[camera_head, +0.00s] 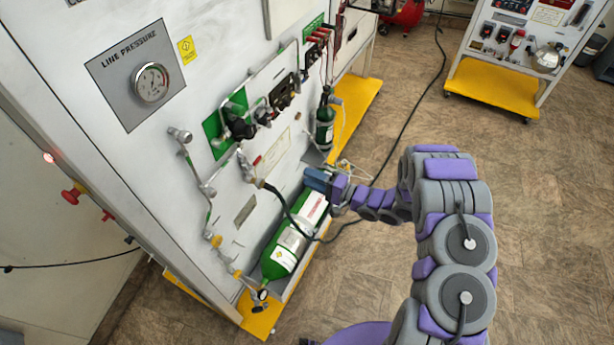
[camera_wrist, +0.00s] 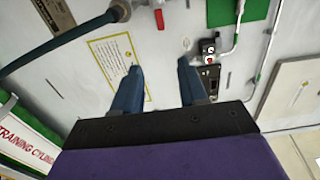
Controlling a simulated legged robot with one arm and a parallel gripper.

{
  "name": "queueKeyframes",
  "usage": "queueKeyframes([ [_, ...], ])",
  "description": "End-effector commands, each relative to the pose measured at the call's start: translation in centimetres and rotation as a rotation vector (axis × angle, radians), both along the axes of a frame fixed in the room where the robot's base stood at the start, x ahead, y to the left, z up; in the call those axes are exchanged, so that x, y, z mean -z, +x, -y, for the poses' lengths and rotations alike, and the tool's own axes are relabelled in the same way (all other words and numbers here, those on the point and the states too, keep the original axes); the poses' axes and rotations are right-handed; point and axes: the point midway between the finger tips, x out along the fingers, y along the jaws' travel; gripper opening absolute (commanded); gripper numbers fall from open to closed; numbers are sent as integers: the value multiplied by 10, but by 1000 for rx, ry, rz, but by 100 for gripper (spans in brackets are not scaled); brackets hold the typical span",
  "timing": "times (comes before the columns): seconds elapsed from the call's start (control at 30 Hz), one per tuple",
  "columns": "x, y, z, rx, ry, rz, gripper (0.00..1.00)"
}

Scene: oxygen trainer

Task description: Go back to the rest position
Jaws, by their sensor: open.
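My gripper (camera_wrist: 158,78) shows in the wrist view with its two blue fingers apart and nothing between them. It faces the white panel of the oxygen trainer (camera_wrist: 165,40). In the head view my gripper (camera_head: 317,181) is in front of the trainer's lower right part, above the green and white cylinder (camera_head: 283,252). The cylinder's label shows at the lower left of the wrist view (camera_wrist: 25,138). Whether the fingertips touch the panel cannot be told.
A dark hose (camera_head: 290,215) loops from the panel beside my gripper; it also crosses the upper left of the wrist view (camera_wrist: 65,42). A line pressure gauge (camera_head: 151,83) is on the panel. A second cart (camera_head: 497,86) stands at the back right. Brown floor (camera_head: 545,190) is clear at right.

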Motion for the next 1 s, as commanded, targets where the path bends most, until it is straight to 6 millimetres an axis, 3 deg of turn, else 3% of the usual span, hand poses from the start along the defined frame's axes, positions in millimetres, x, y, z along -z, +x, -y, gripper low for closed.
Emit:
queueKeyframes([
  [0.47, 0, 0, 0, 1, -3, 1, 43],
  [0.6, 5, 11, 7, 30, -75, 31, 43],
  [0.77, 12, 44, 36, 124, -317, 125, 43],
  [1.0, 4, 85, 107, 287, -753, 235, 43],
])
